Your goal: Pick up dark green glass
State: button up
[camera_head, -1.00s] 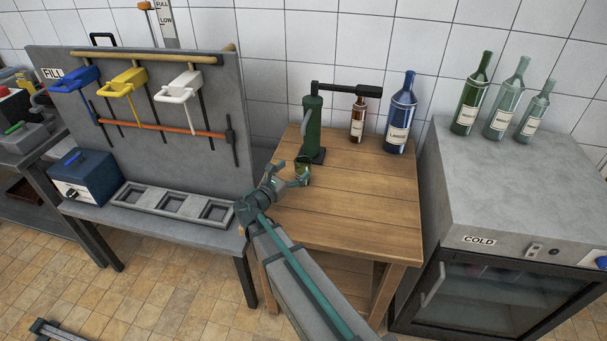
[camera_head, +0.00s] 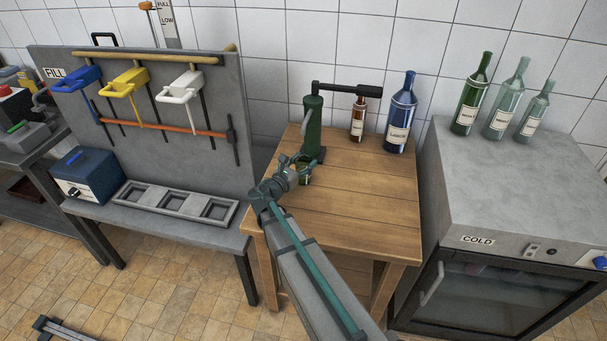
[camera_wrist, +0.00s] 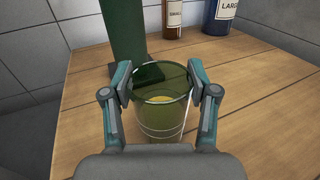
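The dark green glass (camera_wrist: 160,120) is see-through, with a yellowish patch inside. It stands upright on the wooden table (camera_head: 355,215), in front of the green bottle corker's base. My gripper (camera_wrist: 160,84) is spread wide, with one finger on each side of the glass near its rim. I cannot tell whether the pads touch it. In the head view my gripper (camera_head: 294,166) partly hides the glass (camera_head: 305,174). The palm hides the lower front of the glass in the wrist view.
The green corker (camera_head: 313,125) stands close behind the glass. A small brown bottle (camera_head: 357,120) and a large blue bottle (camera_head: 401,115) stand at the table's back. The filling stand (camera_head: 150,210) is left, the cooler (camera_head: 490,180) right. The table's front right is clear.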

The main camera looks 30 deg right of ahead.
grip_shut()
jog(key=shift+r, duration=0.25)
jog(key=shift+r, duration=0.9)
jog(key=s+a+r+p, duration=0.2)
jog(key=s+r+p, duration=0.5)
jog(key=s+r, duration=0.3)
jog(key=shift+s+a+r, duration=0.2)
jog(key=shift+s, duration=0.7)
jog(key=p, duration=0.2)
jog(key=s+p, duration=0.1)
jog(key=p, duration=0.2)
jog(key=shift+a+r, duration=0.1)
jog(key=shift+r, duration=0.1)
